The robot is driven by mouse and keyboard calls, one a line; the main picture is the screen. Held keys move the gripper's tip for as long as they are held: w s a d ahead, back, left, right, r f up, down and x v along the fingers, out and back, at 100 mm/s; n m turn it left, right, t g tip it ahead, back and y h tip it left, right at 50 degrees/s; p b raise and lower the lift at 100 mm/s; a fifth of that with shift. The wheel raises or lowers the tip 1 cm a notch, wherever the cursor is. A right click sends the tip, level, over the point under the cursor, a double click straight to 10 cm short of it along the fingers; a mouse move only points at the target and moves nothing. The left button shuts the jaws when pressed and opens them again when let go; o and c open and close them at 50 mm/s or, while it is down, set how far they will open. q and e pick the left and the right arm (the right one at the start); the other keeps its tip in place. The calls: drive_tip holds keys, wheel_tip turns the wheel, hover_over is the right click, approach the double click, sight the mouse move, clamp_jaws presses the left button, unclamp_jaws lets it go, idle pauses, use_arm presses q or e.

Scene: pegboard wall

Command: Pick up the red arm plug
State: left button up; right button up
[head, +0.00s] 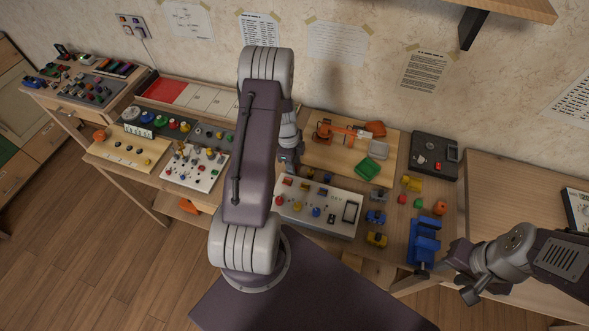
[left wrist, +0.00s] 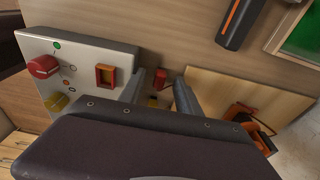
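A small red piece (left wrist: 161,78), which looks like the red arm plug, lies on the wood surface in the left wrist view. A yellow bit (left wrist: 153,101) shows just below it, partly hidden by my gripper's body. My left gripper (left wrist: 161,82) is open, with one finger on either side of the red piece; I cannot tell whether they touch it. In the head view my left gripper (head: 289,160) points down at the table beside the light control panel (head: 340,226), and my arm hides the red piece. My right gripper (head: 450,284) is open and empty at the lower right.
The control panel with knobs (left wrist: 105,45) is close left of my fingers. A wooden board (head: 320,160) with an orange toy arm (head: 325,130) and a green tray (head: 367,168) is on the right. A blue vise (head: 426,240) stands near the front edge.

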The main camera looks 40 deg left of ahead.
sight(296, 167)
use_arm(q)
clamp_jaws()
drive_tip(key=shift+r, duration=0.6)
wheel_tip(296, 167, up, 3)
drive_tip(key=s+d+r+b, duration=0.1)
drive_tip(key=s+d+r, duration=0.4)
drive_tip(key=d, duration=0.5)
drive_tip(key=shift+s+d+r, duration=0.15)
drive_tip(key=shift+s+r, duration=0.15)
drive_tip(key=shift+r, duration=0.65)
